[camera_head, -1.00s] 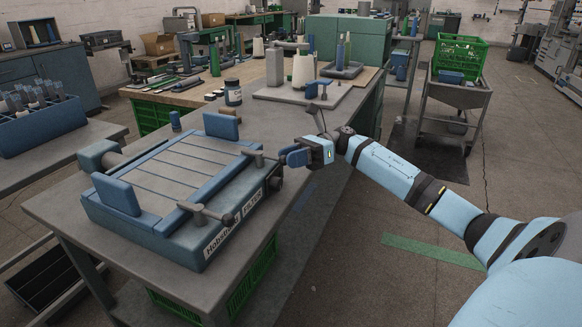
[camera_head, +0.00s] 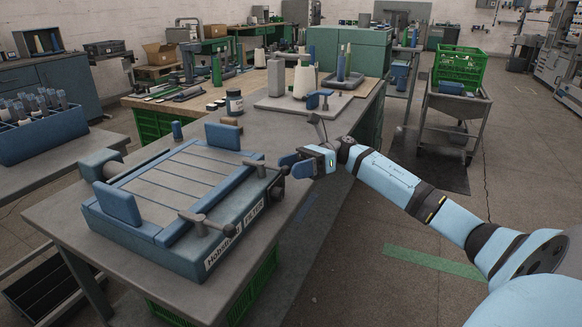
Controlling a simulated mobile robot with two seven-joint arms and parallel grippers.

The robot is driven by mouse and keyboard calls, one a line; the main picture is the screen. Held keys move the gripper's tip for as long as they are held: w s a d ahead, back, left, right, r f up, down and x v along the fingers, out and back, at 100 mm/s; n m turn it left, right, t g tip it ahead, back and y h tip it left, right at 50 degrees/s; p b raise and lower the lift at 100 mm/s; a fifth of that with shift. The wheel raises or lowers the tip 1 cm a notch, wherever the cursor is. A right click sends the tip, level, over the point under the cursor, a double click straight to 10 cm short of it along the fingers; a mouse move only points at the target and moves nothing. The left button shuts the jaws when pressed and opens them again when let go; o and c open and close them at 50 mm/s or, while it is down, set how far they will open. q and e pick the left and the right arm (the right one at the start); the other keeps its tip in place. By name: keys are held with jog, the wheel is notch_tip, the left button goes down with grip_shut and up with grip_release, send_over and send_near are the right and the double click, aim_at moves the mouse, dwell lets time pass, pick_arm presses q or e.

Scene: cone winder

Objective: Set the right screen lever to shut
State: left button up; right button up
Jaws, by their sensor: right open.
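A blue and grey slatted screen unit (camera_head: 172,195) with white labels on its front side sits on the near bench. Two grey levers stand along its right side: a near T-shaped lever (camera_head: 207,223) and a far lever (camera_head: 258,166) by the right corner. Both handles look roughly level. My right gripper (camera_head: 293,167) is open and empty, just right of the far lever, with its fingers pointing left toward it. A gap to the lever seems to remain, but depth is hard to judge. My left gripper is out of the picture.
Upright blue blocks (camera_head: 117,204) and (camera_head: 223,135) stand on the unit. A dark jar (camera_head: 234,102) and a grey plate (camera_head: 290,106) with cones stand farther back on the bench (camera_head: 290,127). A cart with a green crate (camera_head: 460,67) stands at right. Floor beside my arm is clear.

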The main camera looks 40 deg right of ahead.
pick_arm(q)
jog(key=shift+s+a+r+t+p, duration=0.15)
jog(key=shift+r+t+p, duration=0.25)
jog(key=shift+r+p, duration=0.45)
pick_arm(e)
jog(key=s+d, duration=0.2)
jog(key=d, duration=1.1)
jog(key=shift+s, duration=0.15)
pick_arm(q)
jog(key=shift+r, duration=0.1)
